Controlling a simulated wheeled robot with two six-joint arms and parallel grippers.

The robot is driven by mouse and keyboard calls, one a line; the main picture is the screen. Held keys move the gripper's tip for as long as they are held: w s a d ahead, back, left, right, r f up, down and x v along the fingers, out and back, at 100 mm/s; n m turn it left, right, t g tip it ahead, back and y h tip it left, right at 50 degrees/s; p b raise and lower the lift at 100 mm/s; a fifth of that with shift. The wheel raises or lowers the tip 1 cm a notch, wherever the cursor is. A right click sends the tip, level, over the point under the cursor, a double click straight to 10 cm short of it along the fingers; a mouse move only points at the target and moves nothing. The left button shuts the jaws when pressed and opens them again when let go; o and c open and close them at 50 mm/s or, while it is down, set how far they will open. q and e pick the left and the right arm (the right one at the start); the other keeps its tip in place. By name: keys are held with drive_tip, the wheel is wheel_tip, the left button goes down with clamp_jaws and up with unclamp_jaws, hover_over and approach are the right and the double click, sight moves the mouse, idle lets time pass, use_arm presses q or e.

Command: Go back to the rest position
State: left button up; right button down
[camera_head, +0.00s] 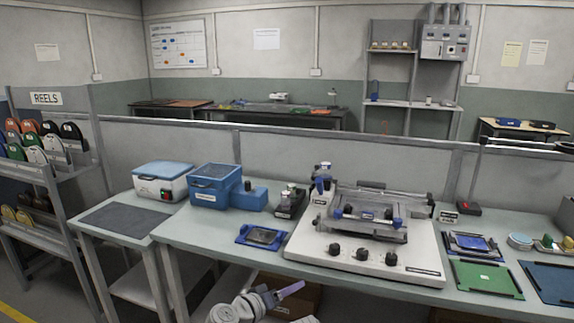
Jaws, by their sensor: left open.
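My left gripper (285,293) shows at the bottom centre, below the front edge of the workbench (205,237). Its light purple finger part points up and to the right. It is open, and I see nothing held in it. It is apart from the things on the bench. My right gripper is not in view.
On the bench stand a blue box (215,187), a dark pad in a blue frame (263,237), a large white machine with black knobs (350,250) and a green board (485,279). A reel rack (45,180) stands at left. A cardboard box (285,290) is under the bench.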

use_arm(q)
drive_tip(key=s+a+f+m+g+y, duration=0.2)
drive_tip(key=s+a+f+g+y, duration=0.3)
drive_tip(key=f, duration=0.6)
drive_tip(key=s+a+f+n+g+y, duration=0.1)
drive_tip(key=s+a+f+g+y, duration=0.1)
drive_tip(key=s+a+g+y, duration=0.3)
drive_tip(key=s+a+f, duration=0.3)
drive_tip(key=a, duration=0.4)
drive_tip(key=s+d+m+g+y, duration=0.1)
drive_tip(key=s+d+m, duration=0.3)
drive_tip(key=d, duration=0.6)
wheel_tip(320, 180, up, 18)
drive_tip(key=s+p, duration=0.1)
drive_tip(key=p, duration=1.6)
drive_tip(key=shift+s+d+n+p, duration=0.25)
drive_tip(key=shift+s+n+p, duration=0.05)
drive_tip(key=shift+s+p, duration=0.1)
drive_tip(key=shift+c, duration=0.4)
